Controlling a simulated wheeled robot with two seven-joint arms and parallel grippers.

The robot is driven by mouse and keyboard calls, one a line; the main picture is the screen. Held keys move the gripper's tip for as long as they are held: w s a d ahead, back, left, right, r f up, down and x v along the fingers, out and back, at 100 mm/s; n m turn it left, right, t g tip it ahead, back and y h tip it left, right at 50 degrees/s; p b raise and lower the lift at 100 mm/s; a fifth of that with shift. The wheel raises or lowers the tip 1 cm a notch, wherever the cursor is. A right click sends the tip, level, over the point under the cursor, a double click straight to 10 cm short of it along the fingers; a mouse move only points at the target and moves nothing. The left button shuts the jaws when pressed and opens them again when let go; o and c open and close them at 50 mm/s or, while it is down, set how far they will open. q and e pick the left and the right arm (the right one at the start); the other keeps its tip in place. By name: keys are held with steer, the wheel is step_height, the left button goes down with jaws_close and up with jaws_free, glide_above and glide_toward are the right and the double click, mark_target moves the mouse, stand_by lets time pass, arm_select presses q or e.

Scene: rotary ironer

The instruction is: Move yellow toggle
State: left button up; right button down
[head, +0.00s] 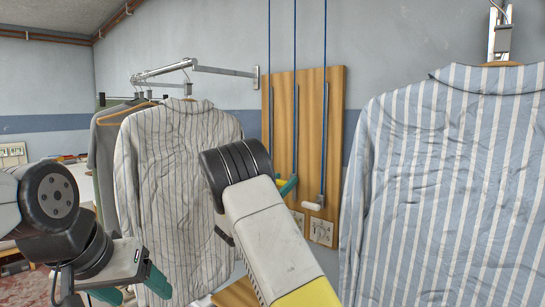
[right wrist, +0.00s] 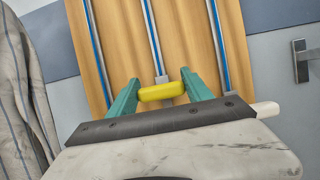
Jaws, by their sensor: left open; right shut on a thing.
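The yellow toggle (right wrist: 162,91) is a short rounded bar at the middle track of a wooden board (right wrist: 185,40). In the right wrist view it lies crosswise between the two green fingers of my right gripper (right wrist: 164,86), which is shut on it. In the head view the board (head: 336,120) hangs on the wall, and my right arm hides the toggle; a green finger of the right gripper (head: 288,185) shows beside the arm. My left gripper (head: 131,288) is open and empty at the lower left, away from the board.
A white toggle (head: 313,206) sits on the right-hand track, close to my right gripper. Blue cords run up from the board. A blue striped shirt (head: 440,190) hangs at the right; a pale striped shirt (head: 175,190) hangs from a wall rail (head: 210,70) at the left.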

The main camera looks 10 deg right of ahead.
step_height(320, 180, down, 6)
steer(key=shift+r, duration=0.1)
stand_by(0.4)
steer(key=shift+c, duration=2.2)
jaws_free()
steer(key=shift+a, duration=0.1)
steer(key=v, duration=0.7)
steer(key=shift+s+a, duration=0.2)
steer(key=shift+a, duration=0.05)
